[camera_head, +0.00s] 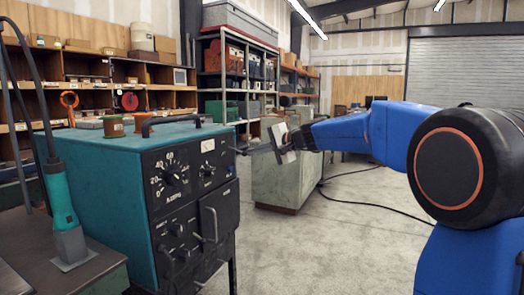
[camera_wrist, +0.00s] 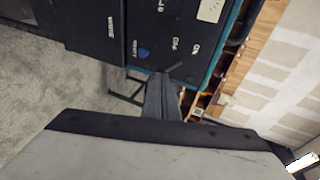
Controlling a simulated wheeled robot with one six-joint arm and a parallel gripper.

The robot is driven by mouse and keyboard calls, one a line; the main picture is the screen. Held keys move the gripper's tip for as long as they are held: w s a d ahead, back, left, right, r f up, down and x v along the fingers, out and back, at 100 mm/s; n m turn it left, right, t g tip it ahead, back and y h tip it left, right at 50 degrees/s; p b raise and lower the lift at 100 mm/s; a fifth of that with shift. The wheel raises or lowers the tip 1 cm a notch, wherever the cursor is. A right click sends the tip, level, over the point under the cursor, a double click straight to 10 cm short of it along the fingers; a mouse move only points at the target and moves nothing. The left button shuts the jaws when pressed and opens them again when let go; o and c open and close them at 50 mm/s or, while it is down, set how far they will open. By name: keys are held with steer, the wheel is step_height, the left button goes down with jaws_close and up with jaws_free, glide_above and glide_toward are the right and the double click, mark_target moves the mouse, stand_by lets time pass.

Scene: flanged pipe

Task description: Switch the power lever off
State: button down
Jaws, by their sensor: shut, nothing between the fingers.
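The teal power unit (camera_head: 170,150) with a black front panel stands at the left in the head view. In the wrist view the panel (camera_wrist: 160,20) carries OFF and ON markings, with ON nearer the teal top edge. A small dark lever (camera_wrist: 174,69) shows beside these markings, partly behind my fingertips; its exact position is hard to tell. My gripper (camera_head: 250,150) is shut and empty, with its fingers pointing at the panel's upper right edge. In the wrist view its fingertips (camera_wrist: 163,80) are close to the lever; I cannot tell whether they touch.
A dial (camera_head: 170,178), knobs and a pull handle (camera_head: 211,224) are on the panel. A grey-green cabinet (camera_head: 290,180) stands behind my gripper, and a dark cable (camera_head: 375,202) crosses the floor. Open floor lies in front.

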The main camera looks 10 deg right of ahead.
steer(key=shift+w+a, duration=0.15)
steer(key=shift+a, duration=0.05)
step_height(320, 180, down, 2)
steer(key=shift+f, duration=0.1)
stand_by(0.4)
steer(key=shift+a, duration=0.1)
